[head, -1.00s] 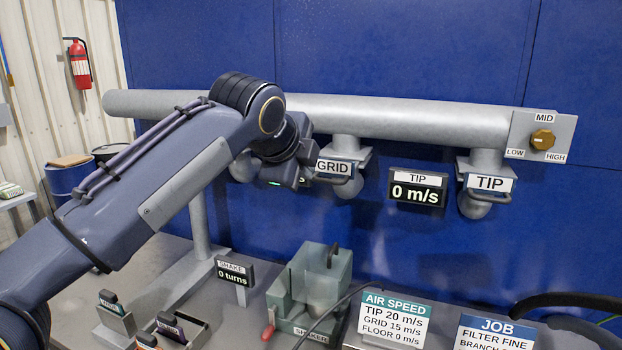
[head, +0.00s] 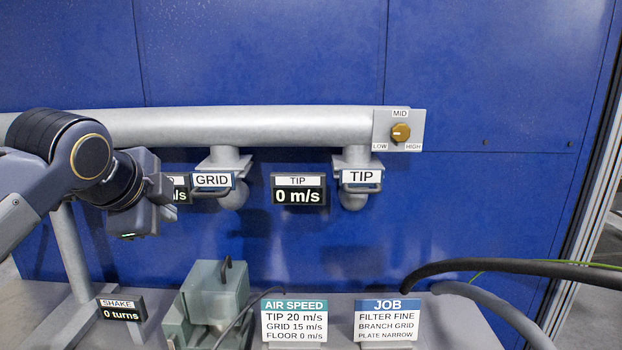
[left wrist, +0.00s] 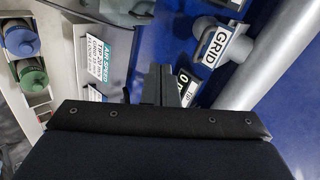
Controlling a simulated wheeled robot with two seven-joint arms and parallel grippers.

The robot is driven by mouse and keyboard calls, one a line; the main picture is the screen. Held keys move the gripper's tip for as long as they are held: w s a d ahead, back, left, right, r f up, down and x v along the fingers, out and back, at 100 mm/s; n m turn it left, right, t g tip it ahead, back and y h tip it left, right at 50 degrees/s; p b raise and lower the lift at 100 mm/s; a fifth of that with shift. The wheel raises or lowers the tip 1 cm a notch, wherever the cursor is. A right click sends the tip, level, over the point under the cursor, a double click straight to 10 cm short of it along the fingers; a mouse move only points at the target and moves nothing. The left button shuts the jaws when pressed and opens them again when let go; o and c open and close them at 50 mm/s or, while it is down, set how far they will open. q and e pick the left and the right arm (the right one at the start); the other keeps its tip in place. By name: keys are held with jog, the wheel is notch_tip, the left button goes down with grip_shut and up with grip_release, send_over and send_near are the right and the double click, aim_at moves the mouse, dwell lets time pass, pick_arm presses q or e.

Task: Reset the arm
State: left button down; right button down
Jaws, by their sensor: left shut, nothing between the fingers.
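My left gripper (head: 166,190) is in front of the duct at the left of the head view, near the GRID branch, and holds nothing. Its jaws are shut and also show at the middle of the left wrist view (left wrist: 160,85). The GRID label (head: 212,180) is just right of the gripper, with a gap seen in the head view. A display (head: 180,188) left of GRID is partly hidden by the gripper. My right gripper is in neither view.
The horizontal duct (head: 270,128) ends at a dial (head: 401,132). The TIP branch (head: 354,200) hangs near its right end. A greenish shaker box (head: 213,300), a SHAKE display (head: 121,309) and two signs stand on the bench. A black hose (head: 520,268) crosses the right.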

pick_arm(q)
jog(key=s+d+f+n+g+h, duration=0.2)
jog(key=s+f+n, duration=0.6)
jog(key=s+f, duration=0.3)
jog(key=s+d+f+n+g+h, duration=0.1)
jog(key=s+f+n, duration=0.8)
jog(key=f, duration=0.9)
jog(key=shift+s+d+g+h, duration=0.4)
jog(key=shift+s+d, duration=0.5)
jog(key=shift+s, duration=0.2)
